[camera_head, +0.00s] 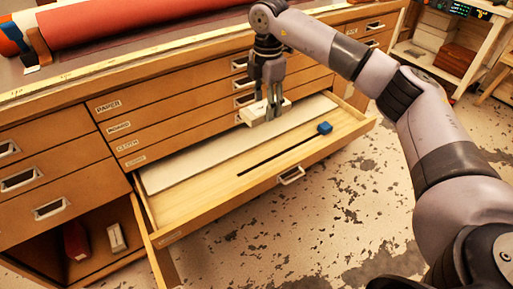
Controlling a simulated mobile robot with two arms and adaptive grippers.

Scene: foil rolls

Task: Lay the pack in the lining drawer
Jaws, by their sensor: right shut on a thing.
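My right gripper (272,114) comes in from the right and points down over the open drawer (209,210). It is shut on a small cream pack (252,116), whose ends show on both sides of the fingers. The pack is over the back part of the drawer; I cannot tell whether it touches anything below. The drawer is pulled out and has a pale wooden bottom, with a white sheet or board (195,162) along its back. My left gripper is out of view.
Closed labelled drawers rise behind. A red roll (140,22) lies on the cabinet top. An open compartment (95,245) below left holds a red and a white item.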

